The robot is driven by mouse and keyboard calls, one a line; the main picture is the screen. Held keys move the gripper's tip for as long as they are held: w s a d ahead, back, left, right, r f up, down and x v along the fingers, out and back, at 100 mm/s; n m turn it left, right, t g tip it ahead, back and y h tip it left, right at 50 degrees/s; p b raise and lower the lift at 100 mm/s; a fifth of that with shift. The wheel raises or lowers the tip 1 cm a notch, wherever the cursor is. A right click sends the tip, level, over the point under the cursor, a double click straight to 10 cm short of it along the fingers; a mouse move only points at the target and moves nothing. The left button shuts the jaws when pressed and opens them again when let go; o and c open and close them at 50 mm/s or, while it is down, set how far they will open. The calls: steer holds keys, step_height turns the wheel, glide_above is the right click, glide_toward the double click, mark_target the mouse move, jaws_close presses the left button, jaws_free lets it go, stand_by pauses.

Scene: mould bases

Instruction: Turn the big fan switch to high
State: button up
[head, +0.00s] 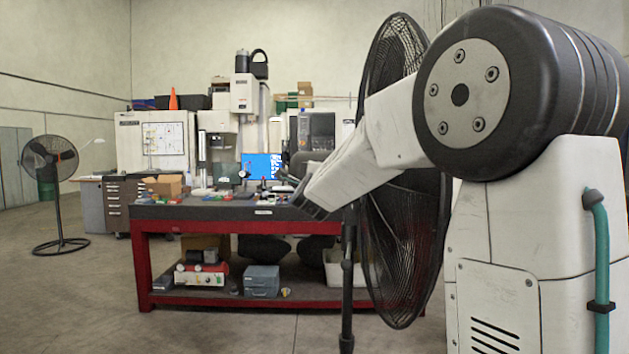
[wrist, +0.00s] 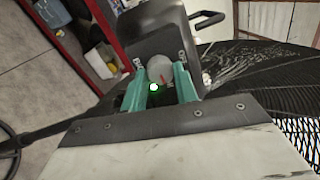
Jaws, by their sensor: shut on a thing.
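The big fan (head: 428,215) stands close by, with its black wire cage partly hidden behind my arm in the head view. Its cage also fills the right side of the wrist view (wrist: 255,68). The fan's dark switch box (wrist: 150,38) carries a round grey knob (wrist: 160,66) with a small reddish mark. A green light glows just below the knob. In the head view the fingers are hidden.
A red workbench (head: 240,212) with a dark top holds small items, with boxes on its lower shelf. A smaller fan (head: 50,160) stands at the left. Machines line the back wall. The floor at the front left is clear.

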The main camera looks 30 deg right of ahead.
stand_by(0.5)
steer(key=o, duration=1)
steer(key=shift+c, duration=0.2)
steer(key=v, duration=0.7)
steer(key=shift+s+a, duration=0.3)
